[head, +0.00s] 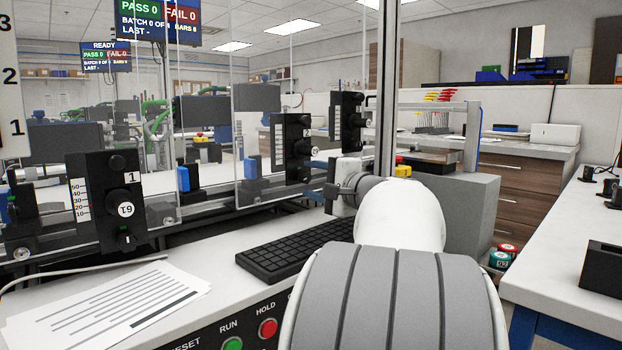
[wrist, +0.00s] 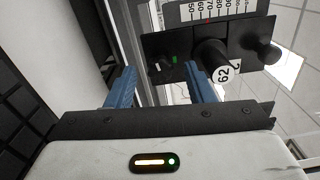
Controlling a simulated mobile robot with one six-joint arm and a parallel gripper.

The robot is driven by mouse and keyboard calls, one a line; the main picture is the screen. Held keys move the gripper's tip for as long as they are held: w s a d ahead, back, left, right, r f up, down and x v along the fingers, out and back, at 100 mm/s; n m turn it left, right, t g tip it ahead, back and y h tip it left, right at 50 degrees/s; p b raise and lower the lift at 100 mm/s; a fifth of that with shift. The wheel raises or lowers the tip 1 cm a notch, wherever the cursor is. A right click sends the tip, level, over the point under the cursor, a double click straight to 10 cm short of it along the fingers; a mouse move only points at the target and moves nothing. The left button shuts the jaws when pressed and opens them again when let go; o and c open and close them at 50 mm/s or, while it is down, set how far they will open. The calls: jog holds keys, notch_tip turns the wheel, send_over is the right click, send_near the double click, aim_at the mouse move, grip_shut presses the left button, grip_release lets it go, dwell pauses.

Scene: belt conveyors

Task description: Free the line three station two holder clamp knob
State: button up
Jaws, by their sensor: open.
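The station two holder (head: 298,148) is an upright black plate with a scale behind the glass line. In the wrist view the holder (wrist: 160,48) appears turned on its side. It carries a plain round knob (wrist: 262,56), a middle knob tagged 62 (wrist: 212,52) and a small dark knob with a green mark (wrist: 172,61). I cannot tell for sure which is the clamp knob. My gripper (head: 317,180) is open just in front of this holder. In the wrist view its blue fingers (wrist: 160,76) stand apart, with the small knob ahead between them, apparently untouched.
The station one holder (head: 106,200) stands at left and another holder (head: 347,122) farther right. A keyboard (head: 295,255), papers (head: 105,305) and run and hold buttons (head: 250,335) lie below. A grey post (head: 387,90) rises close behind my arm.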

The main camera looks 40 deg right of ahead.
jog(key=s, duration=0.4)
jog(key=s+p, duration=0.1)
jog(key=s, duration=0.1)
jog(key=shift+d, duration=0.25)
jog(key=shift+s, duration=0.15)
jog(key=shift+s, duration=0.1)
